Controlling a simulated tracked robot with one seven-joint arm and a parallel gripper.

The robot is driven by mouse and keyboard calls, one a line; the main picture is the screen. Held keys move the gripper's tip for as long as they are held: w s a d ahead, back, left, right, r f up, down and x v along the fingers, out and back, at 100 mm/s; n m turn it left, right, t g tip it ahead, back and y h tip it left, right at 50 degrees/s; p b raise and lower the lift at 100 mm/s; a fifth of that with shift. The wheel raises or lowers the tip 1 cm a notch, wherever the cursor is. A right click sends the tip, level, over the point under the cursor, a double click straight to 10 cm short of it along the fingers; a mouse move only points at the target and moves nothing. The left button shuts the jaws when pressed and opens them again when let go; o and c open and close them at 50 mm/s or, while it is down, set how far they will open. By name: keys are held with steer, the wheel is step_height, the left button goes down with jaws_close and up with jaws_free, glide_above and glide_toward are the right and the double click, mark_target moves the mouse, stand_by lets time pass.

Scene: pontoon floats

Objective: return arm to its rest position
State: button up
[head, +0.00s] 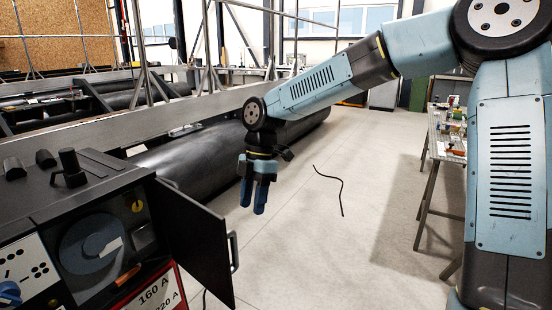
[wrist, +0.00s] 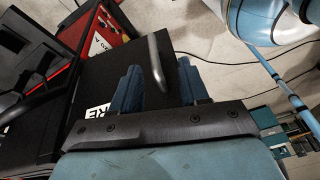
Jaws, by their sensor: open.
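My arm stretches in from the right in the head view, bent at the elbow. My gripper (head: 255,195) hangs at its end, fingers pointing down, above the floor and to the right of the machine's open door. In the wrist view my gripper (wrist: 160,90) shows two blue fingers spread apart with nothing between them. Behind the fingers is the black door with its grey handle (wrist: 158,62). From these views I cannot tell the exact gap between fingers and door.
A black machine (head: 80,220) with its door (head: 200,245) swung open stands at the front left. A large dark pipe (head: 190,160) lies behind it. A workbench (head: 447,140) with small items stands right. A thin cable (head: 340,185) lies on open floor.

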steer(key=s+d+r+m+t+h, duration=0.1)
steer(key=s+d+r+m+t, duration=0.1)
steer(key=d+m, duration=0.6)
steer(key=s+d+r+m+t+h, duration=0.25)
steer(key=d+m, duration=0.35)
steer(key=d, duration=0.3)
steer(key=s+d+r+m+t+y, duration=0.2)
steer(key=s+d+r+m+t, duration=0.2)
steer(key=s+d+m, duration=0.8)
steer(key=d+r+m, duration=0.1)
steer(key=d+r, duration=0.1)
steer(key=d, duration=0.1)
steer(key=shift+s, duration=0.15)
steer(key=shift+r, duration=0.1)
